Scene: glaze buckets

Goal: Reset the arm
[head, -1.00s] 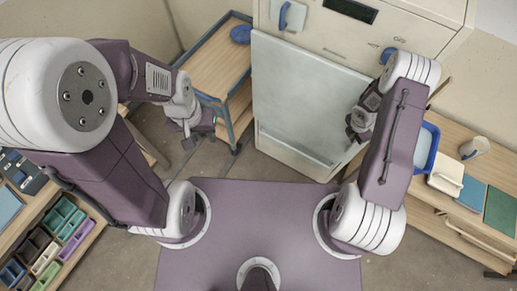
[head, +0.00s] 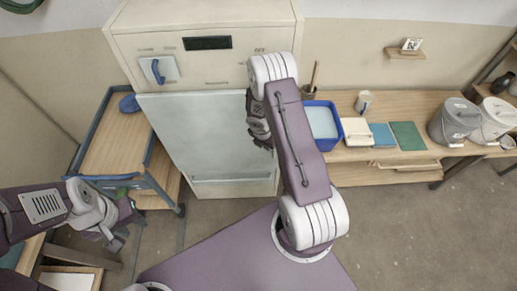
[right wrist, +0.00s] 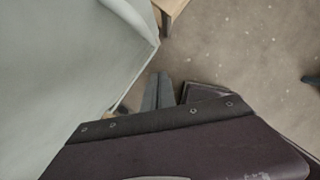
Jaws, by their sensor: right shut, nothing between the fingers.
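My right arm is folded in front of the pale cabinet (head: 205,130). Its gripper (head: 260,136) is partly hidden by the forearm in the head view and hangs near the cabinet's grey front panel. In the right wrist view the two grey fingers (right wrist: 157,90) lie together, shut, with nothing between them. The panel's edge shows to their left, and the floor lies beyond. My left gripper (head: 116,236) hangs at the lower left of the head view, in front of the blue-framed cart (head: 115,140). Its fingers are too small and dark to read.
A wooden bench (head: 345,105) at the right bears a blue tub (head: 322,125), a cup (head: 363,102), a green board (head: 408,136) and a grey bucket (head: 453,122). A white bucket (head: 494,120) stands farther right. The floor (head: 420,225) in front of the bench is clear.

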